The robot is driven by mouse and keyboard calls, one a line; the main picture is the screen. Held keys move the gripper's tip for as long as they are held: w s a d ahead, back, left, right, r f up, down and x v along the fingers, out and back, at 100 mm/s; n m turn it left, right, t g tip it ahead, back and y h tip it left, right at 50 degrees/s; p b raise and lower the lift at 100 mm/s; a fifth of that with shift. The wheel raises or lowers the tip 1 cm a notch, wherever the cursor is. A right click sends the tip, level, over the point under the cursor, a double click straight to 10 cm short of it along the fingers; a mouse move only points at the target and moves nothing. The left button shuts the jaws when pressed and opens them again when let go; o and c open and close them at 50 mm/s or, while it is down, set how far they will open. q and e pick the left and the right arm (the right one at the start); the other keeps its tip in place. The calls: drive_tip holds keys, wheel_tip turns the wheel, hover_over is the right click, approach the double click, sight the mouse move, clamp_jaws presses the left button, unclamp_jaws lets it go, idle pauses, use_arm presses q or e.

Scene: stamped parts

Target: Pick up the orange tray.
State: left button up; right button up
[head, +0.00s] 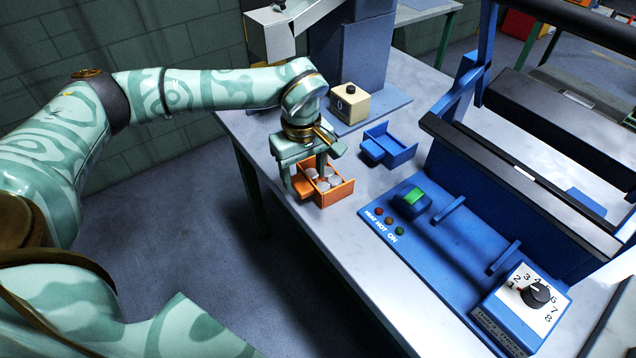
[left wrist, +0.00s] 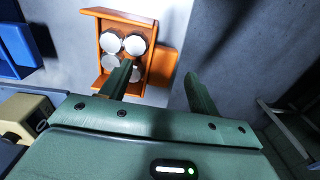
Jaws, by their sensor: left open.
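The orange tray (head: 340,198) sits on the grey table near its left edge. It holds several round silver discs. In the left wrist view the orange tray (left wrist: 147,23) has a flat orange tab (left wrist: 165,66) on its right side. My left gripper (head: 306,181) is open at the tray's tab side, fingers pointing down. In the left wrist view my left gripper (left wrist: 160,72) has one finger over the tray's inside, hiding part of the discs, and the other beyond the tab. The tab and near wall lie between the fingers. I cannot tell whether they touch. My right gripper is not in view.
A blue tray (head: 388,147) lies behind the orange one. A cream box with a black button (head: 350,103) stands farther back. A large blue machine with a dial (head: 536,292) fills the right. The table's left edge is close to the orange tray.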

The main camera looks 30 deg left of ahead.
sight(303, 183)
use_arm(q)
drive_tip(key=f+b, duration=0.1)
drive_tip(key=f, duration=0.3)
drive_tip(key=shift+a+f, duration=0.2)
drive_tip(key=shift+r, duration=0.1)
drive_tip(key=c, duration=1.3)
